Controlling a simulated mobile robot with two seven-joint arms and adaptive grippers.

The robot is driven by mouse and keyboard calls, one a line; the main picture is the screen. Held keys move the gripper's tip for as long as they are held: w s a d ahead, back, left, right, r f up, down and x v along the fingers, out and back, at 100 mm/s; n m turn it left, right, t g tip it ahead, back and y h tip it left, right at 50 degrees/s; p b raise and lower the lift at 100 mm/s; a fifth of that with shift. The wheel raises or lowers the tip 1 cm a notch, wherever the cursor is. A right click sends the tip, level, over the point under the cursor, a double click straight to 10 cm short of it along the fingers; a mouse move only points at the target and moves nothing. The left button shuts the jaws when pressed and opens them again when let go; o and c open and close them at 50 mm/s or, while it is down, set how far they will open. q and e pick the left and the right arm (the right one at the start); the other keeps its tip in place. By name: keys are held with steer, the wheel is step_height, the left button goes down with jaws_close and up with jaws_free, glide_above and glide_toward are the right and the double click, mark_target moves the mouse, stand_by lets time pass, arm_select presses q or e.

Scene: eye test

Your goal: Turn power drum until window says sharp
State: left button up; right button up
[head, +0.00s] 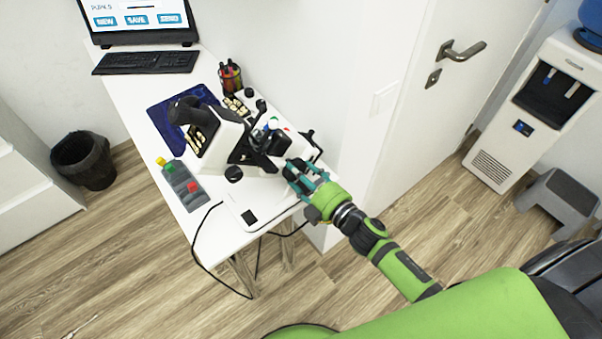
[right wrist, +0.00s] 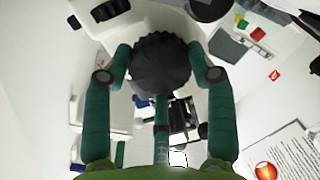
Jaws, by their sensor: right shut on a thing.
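The white and black lens instrument (head: 224,139) stands on the white desk. The power drum (right wrist: 160,62) is a black ribbed knob, centred in the right wrist view. The drum is mostly hidden by the gripper in the head view. I cannot make out a window or its reading in either view. My left gripper is not in view.
A blue mat (head: 163,115), a pen cup (head: 230,78), a keyboard (head: 146,62) and a screen (head: 141,22) are farther back. A black cable (head: 196,250) hangs off the front.

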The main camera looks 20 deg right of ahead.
steer(key=shift+n, duration=0.3)
steer(key=o, duration=0.9)
steer(key=v, duration=1.2)
steer(key=shift+f, duration=0.1)
